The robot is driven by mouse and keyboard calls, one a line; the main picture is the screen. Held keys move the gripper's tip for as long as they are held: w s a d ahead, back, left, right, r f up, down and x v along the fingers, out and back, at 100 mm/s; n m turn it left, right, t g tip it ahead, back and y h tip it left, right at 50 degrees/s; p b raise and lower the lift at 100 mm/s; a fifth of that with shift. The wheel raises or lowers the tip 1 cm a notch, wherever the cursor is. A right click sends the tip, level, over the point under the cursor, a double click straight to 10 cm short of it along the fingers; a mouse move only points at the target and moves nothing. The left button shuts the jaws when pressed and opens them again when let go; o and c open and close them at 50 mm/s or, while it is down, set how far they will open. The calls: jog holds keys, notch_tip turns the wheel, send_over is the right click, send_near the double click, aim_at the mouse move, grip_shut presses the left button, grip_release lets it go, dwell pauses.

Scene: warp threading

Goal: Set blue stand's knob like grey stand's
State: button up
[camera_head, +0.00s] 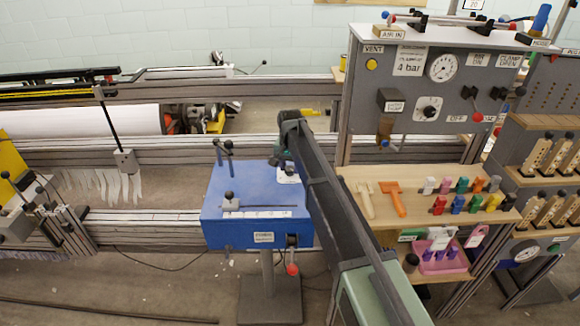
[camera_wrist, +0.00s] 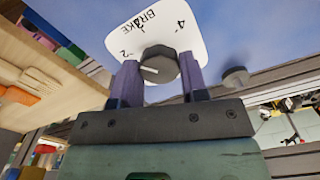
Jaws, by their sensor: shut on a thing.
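The blue stand (camera_head: 235,222) is a blue box on a post, left of my arm. Its white brake plate (camera_wrist: 120,42) carries the word BRAKE and numbers, of which 2 and 4 are readable. The plate's dark round knob (camera_wrist: 163,60) has a white pointer line, lying toward the left in the wrist view. My gripper (camera_wrist: 159,76) is shut on this knob, one purple finger on each side. In the head view my arm hides the knob. A grey panel (camera_head: 365,145) at the upper right bears a dark knob (camera_head: 429,111) on a white plate; its setting is too small to read.
Small levers rise from the blue box. A wooden shelf (camera_head: 360,205) right of my arm holds scrapers and several coloured clips. A pink basket (camera_head: 443,264) sits below it. A metal frame (camera_head: 130,217) with threads runs along the left.

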aim_at(291, 169)
jog(key=m, duration=0.5)
jog(key=shift+m, duration=0.3)
jog(key=m, duration=0.4)
jog(key=shift+s+d, duration=0.1)
jog(key=m, duration=0.9)
jog(key=shift+m, duration=0.3)
jog(key=o, duration=0.9)
notch_tip(291, 169, up, 11)
jog(key=p, duration=1)
jog(key=shift+f+p, duration=0.1)
jog(key=shift+p, duration=0.3)
